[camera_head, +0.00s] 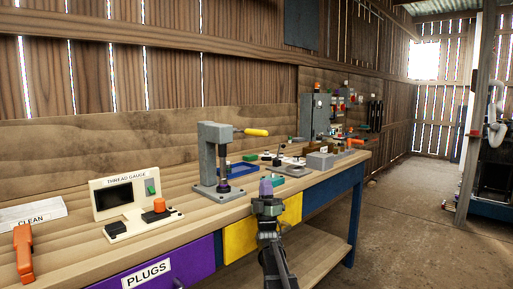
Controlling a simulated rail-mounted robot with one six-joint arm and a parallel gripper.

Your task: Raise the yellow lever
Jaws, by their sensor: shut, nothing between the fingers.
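The yellow lever (256,132) sticks out to the right from the top of a grey press (209,158) on the workbench. It looks about level, with a dark rod joining it to the press head. My gripper (266,186) is at the front edge of the bench, below and slightly right of the lever, and apart from it. My gripper's fingers are shut and look empty. The arm behind it is dark and comes up from the bottom of the picture.
A thread gauge (125,195) with an orange knob and a white CLEAN tray (32,214) stand left on the bench (190,207). An orange tool (23,252) lies at front left. Small parts and a blue tray (243,170) sit right of the press. The floor (410,220) at right is clear.

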